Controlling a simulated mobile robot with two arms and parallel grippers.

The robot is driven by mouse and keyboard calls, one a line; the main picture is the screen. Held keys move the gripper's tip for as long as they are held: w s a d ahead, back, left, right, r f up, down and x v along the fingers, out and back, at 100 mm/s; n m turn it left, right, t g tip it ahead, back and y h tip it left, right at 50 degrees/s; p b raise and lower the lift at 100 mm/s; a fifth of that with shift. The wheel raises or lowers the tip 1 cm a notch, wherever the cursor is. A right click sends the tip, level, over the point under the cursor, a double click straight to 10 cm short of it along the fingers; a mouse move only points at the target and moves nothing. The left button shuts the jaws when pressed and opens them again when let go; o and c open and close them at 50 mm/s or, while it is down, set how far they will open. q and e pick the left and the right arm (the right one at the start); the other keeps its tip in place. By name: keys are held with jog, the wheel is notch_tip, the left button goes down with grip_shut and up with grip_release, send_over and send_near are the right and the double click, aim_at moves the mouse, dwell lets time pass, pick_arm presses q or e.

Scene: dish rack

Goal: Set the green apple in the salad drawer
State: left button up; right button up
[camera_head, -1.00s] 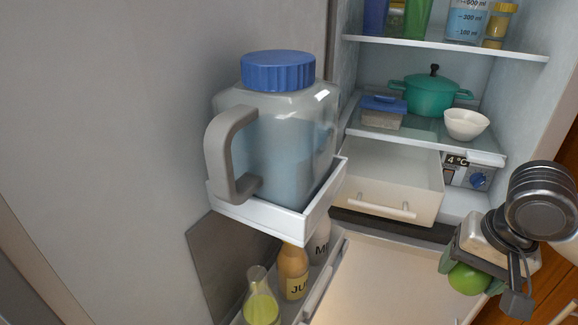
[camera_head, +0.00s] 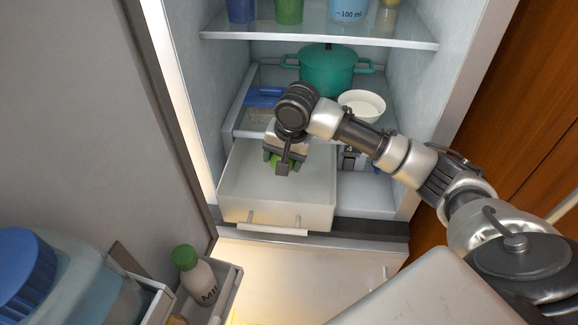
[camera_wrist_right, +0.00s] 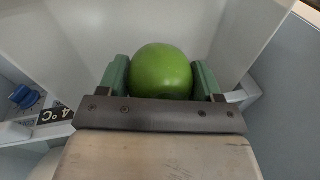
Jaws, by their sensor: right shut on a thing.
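The green apple (camera_wrist_right: 162,72) is held between the two green finger pads of my right gripper (camera_wrist_right: 161,78) in the right wrist view. In the head view the apple (camera_head: 277,161) shows only in part below my right gripper (camera_head: 279,163). The salad drawer (camera_head: 235,190) is pulled out of the fridge, open at the top and pale inside. The gripper and apple are over the drawer's opening, toward its back half. I cannot tell how far above the drawer floor the apple is. My left gripper is not in view.
A glass shelf with a teal pot (camera_head: 328,72), a white bowl (camera_head: 362,104) and a blue-lidded box (camera_head: 264,97) lies behind and above the drawer. The open door at left carries a large jug (camera_head: 60,275) and a green-capped bottle (camera_head: 196,272). Fridge walls flank my arm.

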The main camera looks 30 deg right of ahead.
aim_at(279, 192)
jog(key=f, duration=0.1)
jog(key=a+f, duration=0.1)
jog(key=f, duration=0.2)
jog(key=shift+s+a+p, duration=0.25)
jog(key=shift+p, duration=0.15)
jog(key=shift+w+d+f, duration=0.1)
jog(key=shift+f, duration=0.3)
jog(key=f, duration=0.2)
jog(key=f+p, duration=0.1)
jog(key=shift+d+f, duration=0.15)
jog(key=shift+d, duration=0.15)
jog(key=shift+a+f, duration=0.15)
jog(key=shift+f, duration=0.2)
jog(key=o, duration=1)
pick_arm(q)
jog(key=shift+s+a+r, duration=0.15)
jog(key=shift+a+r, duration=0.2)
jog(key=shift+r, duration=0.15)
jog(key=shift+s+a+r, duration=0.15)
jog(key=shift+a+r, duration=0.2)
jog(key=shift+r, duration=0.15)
pick_arm(e)
jog(key=shift+o, duration=0.3)
pick_arm(q)
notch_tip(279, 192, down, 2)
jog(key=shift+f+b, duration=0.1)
jog(key=shift+b, duration=1)
pick_arm(e)
jog(key=v, duration=1.2)
jog(key=shift+r, duration=0.2)
